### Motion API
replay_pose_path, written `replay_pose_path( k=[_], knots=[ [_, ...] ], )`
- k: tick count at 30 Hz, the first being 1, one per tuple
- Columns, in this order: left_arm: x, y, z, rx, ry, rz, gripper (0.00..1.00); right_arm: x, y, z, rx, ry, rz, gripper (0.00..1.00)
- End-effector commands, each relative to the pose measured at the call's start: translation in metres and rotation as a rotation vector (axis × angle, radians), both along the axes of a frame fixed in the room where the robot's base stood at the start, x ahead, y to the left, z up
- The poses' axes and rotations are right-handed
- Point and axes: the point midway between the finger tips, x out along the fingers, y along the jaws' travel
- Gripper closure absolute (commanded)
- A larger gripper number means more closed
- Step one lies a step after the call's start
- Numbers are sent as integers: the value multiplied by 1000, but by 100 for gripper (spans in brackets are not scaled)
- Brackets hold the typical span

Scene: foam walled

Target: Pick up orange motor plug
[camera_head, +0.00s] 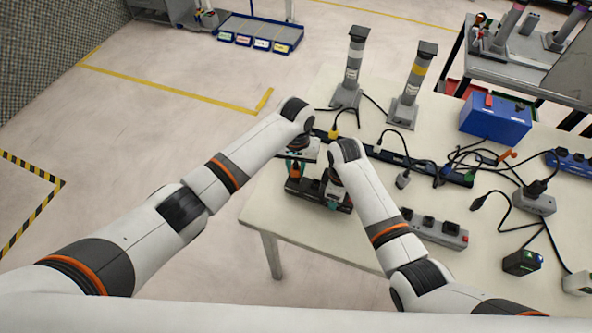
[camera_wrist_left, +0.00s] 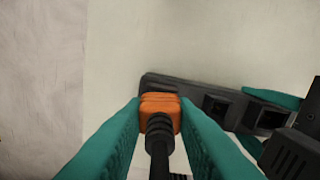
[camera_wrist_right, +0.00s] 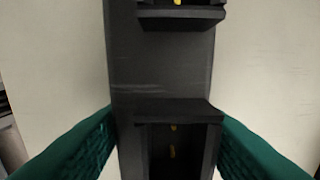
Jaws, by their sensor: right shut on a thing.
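The orange motor plug (camera_wrist_left: 160,105) has a black ribbed cable and sits between the teal fingers of my left gripper (camera_wrist_left: 160,108). The fingers are very close to its sides; whether they press on it is not clear. The plug shows small in the head view (camera_head: 295,170). It is over the end of a black socket strip (camera_wrist_left: 190,93); whether it is seated in a socket is hidden. My right gripper (camera_wrist_right: 165,125) is shut across that strip, which fills the middle of the right wrist view (camera_wrist_right: 160,70) with its open sockets.
The white table (camera_head: 262,212) has its near left edge close to both grippers. A grey power strip (camera_head: 436,229), tangled black cables, a blue box (camera_head: 495,117) and two grey column lamps (camera_head: 412,85) stand on it. Floor to the left is clear.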

Motion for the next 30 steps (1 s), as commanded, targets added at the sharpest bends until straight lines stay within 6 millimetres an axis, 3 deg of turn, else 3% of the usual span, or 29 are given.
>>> replay_pose_path(
  k=[13, 24, 30],
  knots=[
    [1, 0, 7, -1, -2, 1, 99, 0, 0, 0, -1, -1, -2, 83],
    [1, -1, 76, -3, -5, 0, 99, 0, -1, -1, -2, 2, -2, 84],
    [0, 0, 97, 0, -1, 0, 99, -1, -1, -1, -1, 1, -1, 84]
  ],
)
